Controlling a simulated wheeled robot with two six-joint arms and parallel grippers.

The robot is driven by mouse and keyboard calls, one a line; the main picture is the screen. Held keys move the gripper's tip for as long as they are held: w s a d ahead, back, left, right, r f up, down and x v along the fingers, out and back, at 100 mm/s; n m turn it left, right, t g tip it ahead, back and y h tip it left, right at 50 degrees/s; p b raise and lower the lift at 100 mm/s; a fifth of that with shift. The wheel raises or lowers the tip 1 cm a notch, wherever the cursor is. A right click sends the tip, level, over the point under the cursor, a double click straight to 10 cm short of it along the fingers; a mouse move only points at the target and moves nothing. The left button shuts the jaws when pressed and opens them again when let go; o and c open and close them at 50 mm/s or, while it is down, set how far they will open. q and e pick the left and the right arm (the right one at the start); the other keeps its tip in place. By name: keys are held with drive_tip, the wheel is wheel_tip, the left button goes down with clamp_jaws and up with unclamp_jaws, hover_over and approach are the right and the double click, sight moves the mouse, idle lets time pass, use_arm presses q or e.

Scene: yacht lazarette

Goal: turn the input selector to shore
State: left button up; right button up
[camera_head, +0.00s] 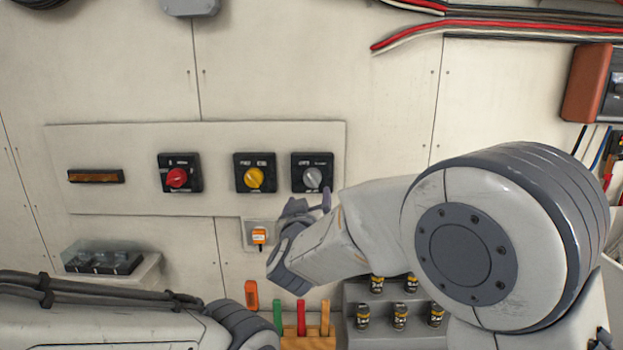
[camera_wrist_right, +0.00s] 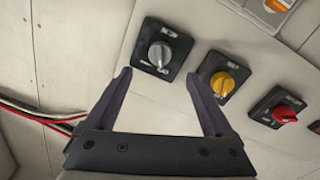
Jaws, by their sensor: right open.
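Three rotary switches sit in a row on a pale wall panel: one with a red knob (camera_head: 177,178), one with a yellow knob (camera_head: 254,178) and one with a grey knob (camera_head: 312,178). Their labels are too small to read, so I cannot tell by print which is the input selector. My right gripper (camera_head: 311,204) is just below the grey switch. In the right wrist view my right gripper (camera_wrist_right: 158,76) is open and empty, with the grey knob (camera_wrist_right: 160,54) ahead between its fingertips, apparently apart from them. The yellow knob (camera_wrist_right: 223,83) is beside the right-hand finger. My left gripper is out of view.
An orange-switched box (camera_head: 259,235) is below the panel, near my right gripper. A shelf (camera_head: 145,270) is at lower left. Small cylinders (camera_head: 400,316) stand in a grey rack below my right arm. Red, black and white cables (camera_head: 500,25) run along the upper wall.

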sight(312, 183)
drive_tip(key=w+p, duration=0.1)
drive_tip(key=w, duration=0.1)
drive_tip(key=w+p, duration=0.1)
drive_tip(key=w, duration=0.2)
drive_tip(key=w+p, duration=0.1)
drive_tip(key=w, duration=0.2)
drive_tip(key=shift+w+d, duration=0.25)
drive_tip(key=shift+d, duration=0.05)
drive_tip(key=shift+w+p, duration=0.4)
drive_tip(key=shift+w, duration=0.2)
drive_tip(key=c, duration=1.4)
